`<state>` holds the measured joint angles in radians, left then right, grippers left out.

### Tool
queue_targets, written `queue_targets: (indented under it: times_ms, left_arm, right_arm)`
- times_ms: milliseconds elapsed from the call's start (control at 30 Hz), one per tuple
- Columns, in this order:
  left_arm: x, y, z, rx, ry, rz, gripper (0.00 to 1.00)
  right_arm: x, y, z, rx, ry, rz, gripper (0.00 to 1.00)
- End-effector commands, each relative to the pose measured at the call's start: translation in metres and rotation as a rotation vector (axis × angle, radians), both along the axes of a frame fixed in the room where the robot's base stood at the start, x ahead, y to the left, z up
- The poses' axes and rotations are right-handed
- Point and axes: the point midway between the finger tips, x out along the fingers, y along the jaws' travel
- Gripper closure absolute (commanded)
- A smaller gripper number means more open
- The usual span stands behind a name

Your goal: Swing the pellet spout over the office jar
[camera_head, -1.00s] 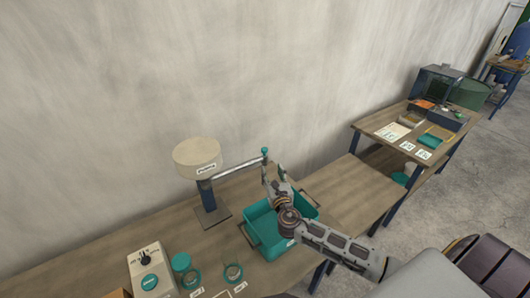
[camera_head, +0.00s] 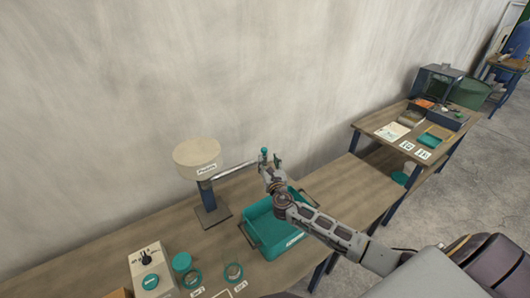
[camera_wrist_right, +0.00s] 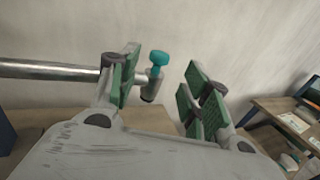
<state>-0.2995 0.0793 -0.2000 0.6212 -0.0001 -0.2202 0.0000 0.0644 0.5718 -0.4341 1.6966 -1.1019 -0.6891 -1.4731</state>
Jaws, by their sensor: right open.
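The pellet spout (camera_head: 236,169) is a metal tube running right from the cream hopper drum (camera_head: 197,157) on its blue post. A teal knob (camera_head: 264,151) tops its free end. My right gripper (camera_head: 271,163) is open at that end. In the right wrist view, the knob (camera_wrist_right: 159,58) shows between the spread green-padded fingers, and the tube (camera_wrist_right: 50,71) passes behind the left finger. Contact cannot be told. Small round jars (camera_head: 233,272) stand at the front left of the bench; their labels are too small to read, so the office jar cannot be singled out. My left gripper is out of view.
A teal bin (camera_head: 270,236) with handles sits on the bench below my right arm. A control box (camera_head: 151,271) with a black knob stands at front left. A second table (camera_head: 366,124) with papers and trays is at right. A wall runs behind the bench.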

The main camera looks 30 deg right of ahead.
Motion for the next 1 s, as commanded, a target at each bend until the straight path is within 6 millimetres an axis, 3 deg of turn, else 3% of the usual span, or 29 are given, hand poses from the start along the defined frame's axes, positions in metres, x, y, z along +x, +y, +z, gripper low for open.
queue_targets:
  times_ms: [600, 1000]
  left_arm:
    - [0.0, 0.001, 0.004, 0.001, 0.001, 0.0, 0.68]
    - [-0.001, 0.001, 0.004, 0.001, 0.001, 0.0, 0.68]
  right_arm:
    - [0.054, -0.014, 0.001, 0.001, -0.001, 0.0, 0.52]
    - [0.068, -0.017, 0.0, -0.001, 0.0, 0.001, 0.52]
